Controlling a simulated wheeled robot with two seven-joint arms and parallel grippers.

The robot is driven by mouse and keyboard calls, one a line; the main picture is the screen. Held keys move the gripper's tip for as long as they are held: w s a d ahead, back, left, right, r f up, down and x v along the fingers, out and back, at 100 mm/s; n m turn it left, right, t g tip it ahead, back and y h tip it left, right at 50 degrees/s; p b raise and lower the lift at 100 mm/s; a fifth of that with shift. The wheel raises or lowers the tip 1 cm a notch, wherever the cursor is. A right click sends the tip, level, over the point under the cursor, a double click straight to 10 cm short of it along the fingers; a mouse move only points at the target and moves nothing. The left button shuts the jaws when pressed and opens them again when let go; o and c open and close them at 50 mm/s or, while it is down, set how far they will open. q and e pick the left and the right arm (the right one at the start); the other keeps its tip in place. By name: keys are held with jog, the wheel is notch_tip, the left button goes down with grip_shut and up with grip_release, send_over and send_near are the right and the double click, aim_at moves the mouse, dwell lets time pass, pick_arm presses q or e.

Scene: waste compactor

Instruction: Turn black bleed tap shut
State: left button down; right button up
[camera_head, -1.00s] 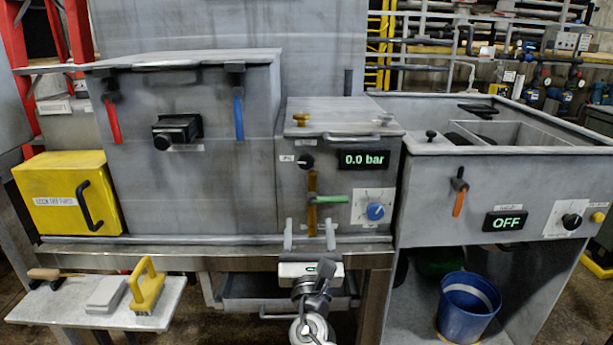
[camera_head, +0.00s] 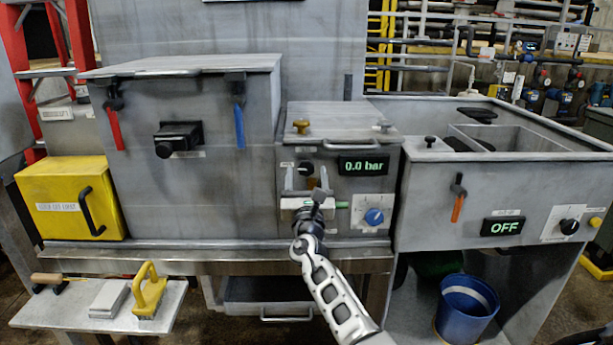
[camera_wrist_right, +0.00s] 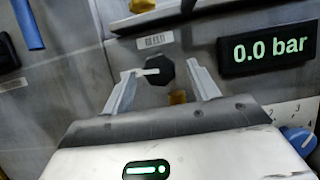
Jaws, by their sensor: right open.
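The black bleed tap (camera_head: 306,168) is a small black knob on the front of the middle grey unit, left of its pressure display. In the right wrist view the tap (camera_wrist_right: 160,73) is a dark, many-sided knob with a white pointer bar toward the left. My right gripper (camera_head: 306,180) is open in front of the panel. In the wrist view its fingertips (camera_wrist_right: 160,70) stand to the left and right of the tap, with gaps on both sides. Whether the tips reach the knob's depth I cannot tell. My left gripper is not in view.
The display (camera_head: 363,165) reads 0.0 bar. A blue dial (camera_head: 374,217) sits at the lower right. A green-handled lever and amber sight tube are mostly hidden by my gripper. A brass knob (camera_head: 301,126) is on the lid above. A ledge (camera_head: 220,253) runs below.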

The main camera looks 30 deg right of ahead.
jog(key=shift+w+d, duration=0.1)
jog(key=shift+w, duration=0.05)
jog(key=c, duration=1)
